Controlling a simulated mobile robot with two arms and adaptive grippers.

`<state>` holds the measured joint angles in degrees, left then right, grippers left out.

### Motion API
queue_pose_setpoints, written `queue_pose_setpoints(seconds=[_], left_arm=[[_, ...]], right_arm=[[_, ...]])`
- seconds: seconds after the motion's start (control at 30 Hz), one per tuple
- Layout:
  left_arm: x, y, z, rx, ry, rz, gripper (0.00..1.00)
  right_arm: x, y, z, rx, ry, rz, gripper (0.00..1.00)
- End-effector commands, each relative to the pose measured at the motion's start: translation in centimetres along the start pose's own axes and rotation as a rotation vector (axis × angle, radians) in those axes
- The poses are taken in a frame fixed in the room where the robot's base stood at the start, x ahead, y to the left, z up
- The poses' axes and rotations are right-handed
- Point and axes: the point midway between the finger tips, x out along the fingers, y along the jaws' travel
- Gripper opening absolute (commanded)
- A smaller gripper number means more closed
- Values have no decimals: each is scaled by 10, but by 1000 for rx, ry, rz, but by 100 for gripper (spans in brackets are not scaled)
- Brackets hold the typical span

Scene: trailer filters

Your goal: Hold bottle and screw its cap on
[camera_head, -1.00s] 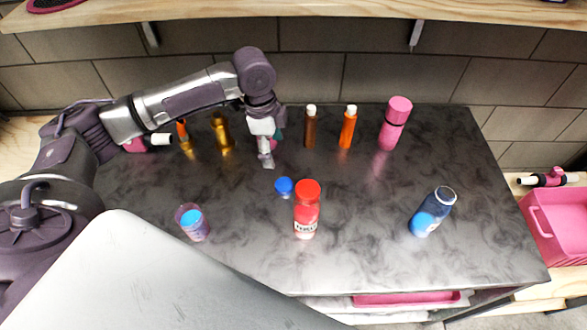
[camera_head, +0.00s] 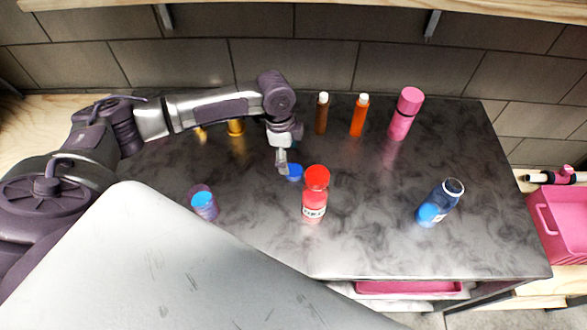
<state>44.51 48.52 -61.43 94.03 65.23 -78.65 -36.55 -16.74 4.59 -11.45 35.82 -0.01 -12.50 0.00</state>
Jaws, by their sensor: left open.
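A blue bottle (camera_head: 440,204) with an open, uncapped mouth stands on the right of the dark marbled counter. A small round blue cap (camera_head: 295,173) lies near the middle, just behind and left of a red-capped bottle (camera_head: 315,194). My left gripper (camera_head: 283,166) points down at the cap's left rear side. It is open and empty, and its fingers overlap the cap's edge in the picture; I cannot tell whether they touch it. My right gripper is not in view.
Brown (camera_head: 321,114), orange (camera_head: 359,115) and pink (camera_head: 405,113) bottles stand along the back, with a gold one (camera_head: 236,128) behind my left arm. A clear purple cup (camera_head: 204,203) stands front left. Counter between the red-capped and blue bottles is clear.

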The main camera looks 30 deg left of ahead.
Motion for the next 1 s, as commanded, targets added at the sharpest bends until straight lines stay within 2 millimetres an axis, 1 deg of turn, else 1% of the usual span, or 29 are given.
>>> queue_pose_setpoints(seconds=[0.33,0.47,0.53,0.6,0.7,0.8,1.0], left_arm=[[3,1,-1,1,0,1,80],[18,2,-6,0,0,4,80],[30,2,-9,0,-1,3,80],[41,2,-8,-1,0,3,80],[50,2,-8,0,0,2,80],[53,2,-7,0,0,0,80],[53,2,-7,1,0,0,80]], right_arm=[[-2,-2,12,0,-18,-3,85],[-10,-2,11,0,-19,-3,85],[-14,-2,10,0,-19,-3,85],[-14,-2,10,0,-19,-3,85],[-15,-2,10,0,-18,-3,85],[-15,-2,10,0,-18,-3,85],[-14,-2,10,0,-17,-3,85]])
